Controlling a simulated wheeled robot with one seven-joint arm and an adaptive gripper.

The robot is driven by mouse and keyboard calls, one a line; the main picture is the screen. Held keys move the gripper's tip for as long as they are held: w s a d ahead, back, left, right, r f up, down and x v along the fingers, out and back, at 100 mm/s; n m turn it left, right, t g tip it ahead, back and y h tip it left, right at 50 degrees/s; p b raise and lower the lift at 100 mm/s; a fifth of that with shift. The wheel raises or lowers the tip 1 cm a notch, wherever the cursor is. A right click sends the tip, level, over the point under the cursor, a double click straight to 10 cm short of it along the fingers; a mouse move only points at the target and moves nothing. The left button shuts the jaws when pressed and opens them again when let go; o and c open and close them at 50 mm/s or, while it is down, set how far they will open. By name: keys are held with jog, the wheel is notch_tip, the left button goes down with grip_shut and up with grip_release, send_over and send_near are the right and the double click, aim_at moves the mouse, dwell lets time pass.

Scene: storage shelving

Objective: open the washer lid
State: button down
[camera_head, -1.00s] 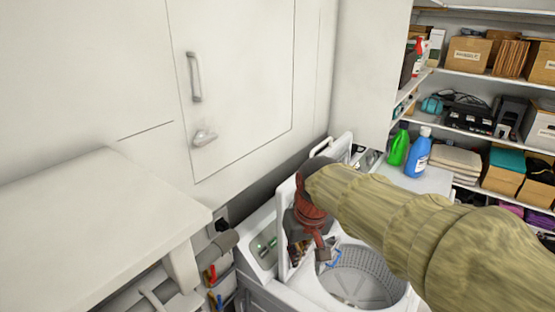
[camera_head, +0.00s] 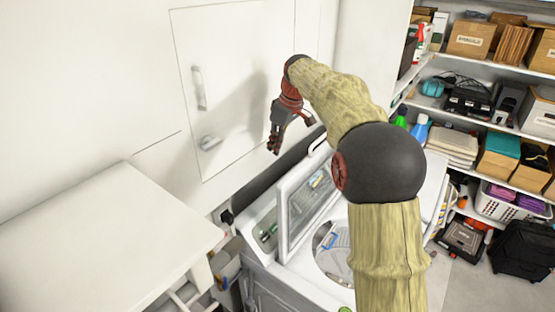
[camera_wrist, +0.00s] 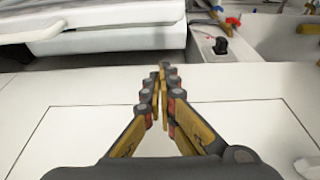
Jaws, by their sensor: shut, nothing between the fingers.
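The white washer (camera_head: 300,284) stands low in the middle of the head view. Its lid (camera_head: 286,222) is raised and stands upright. The round tub opening shows behind and beside my arm, which hides part of it. My gripper (camera_head: 272,150) is above and left of the lid, in front of the white wall panel, and looks apart from the lid. In the wrist view my gripper (camera_wrist: 163,75) has its fingers together with nothing between them.
A white table (camera_head: 110,235) is at the left. A wall panel door (camera_head: 225,60) with a handle (camera_head: 199,88) is behind my gripper. Shelves with boxes (camera_head: 470,38) stand at the right.

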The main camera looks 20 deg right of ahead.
notch_tip(320, 180, down, 9)
jog(key=p, duration=0.2)
jog(key=shift+s+d, duration=0.3)
jog(key=shift+s, duration=0.15)
jog(key=shift+s, duration=0.1)
jog(key=shift+d, duration=0.1)
jog(key=s+d+b, duration=0.4)
jog(key=s+b, duration=0.2)
jog(key=shift+s+d+t+y, duration=0.2)
jog(key=shift+s+t+y, duration=0.1)
jog(key=shift+s+t, duration=0.1)
jog(key=shift+r, duration=0.2)
